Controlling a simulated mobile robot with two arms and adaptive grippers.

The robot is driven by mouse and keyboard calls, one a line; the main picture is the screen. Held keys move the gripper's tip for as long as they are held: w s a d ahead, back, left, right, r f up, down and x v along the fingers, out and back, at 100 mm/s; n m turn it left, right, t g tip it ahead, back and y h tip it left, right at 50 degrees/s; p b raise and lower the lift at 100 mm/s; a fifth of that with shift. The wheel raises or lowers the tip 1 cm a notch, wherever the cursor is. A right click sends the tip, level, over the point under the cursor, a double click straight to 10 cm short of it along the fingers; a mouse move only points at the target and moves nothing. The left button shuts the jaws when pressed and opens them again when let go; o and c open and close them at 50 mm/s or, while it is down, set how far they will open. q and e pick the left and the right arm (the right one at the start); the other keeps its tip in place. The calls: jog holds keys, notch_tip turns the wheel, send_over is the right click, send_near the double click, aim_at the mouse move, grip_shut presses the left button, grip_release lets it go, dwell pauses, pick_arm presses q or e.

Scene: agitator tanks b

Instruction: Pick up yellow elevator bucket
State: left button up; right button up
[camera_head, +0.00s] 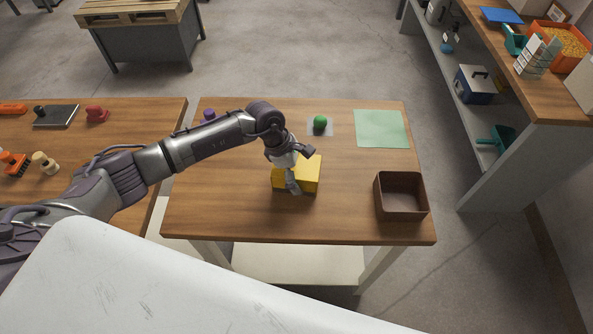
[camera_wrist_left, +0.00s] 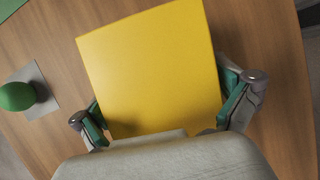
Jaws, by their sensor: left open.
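The yellow elevator bucket (camera_head: 309,172) sits on the wooden table in the head view, near the table's middle. In the left wrist view the bucket (camera_wrist_left: 155,68) fills the middle as a plain yellow block shape. My left gripper (camera_head: 293,187) is over the bucket, pointing down, and hides part of it. In the left wrist view my left gripper (camera_wrist_left: 165,112) is open, with one green-padded finger on each side of the bucket's near end. I cannot tell whether the pads touch it. My right gripper is not in view.
A brown open box (camera_head: 385,213) stands at the table's right front. A green mat (camera_head: 381,128) and a green ball-like object (camera_head: 320,121) on a grey square lie at the back. A purple object (camera_head: 209,115) is at back left. The table (camera_head: 231,218) is clear at front left.

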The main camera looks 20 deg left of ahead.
pick_arm(q)
jog(key=c, duration=1)
jog(key=shift+s+f, duration=0.1)
jog(key=shift+s, duration=0.1)
jog(key=shift+c, duration=1)
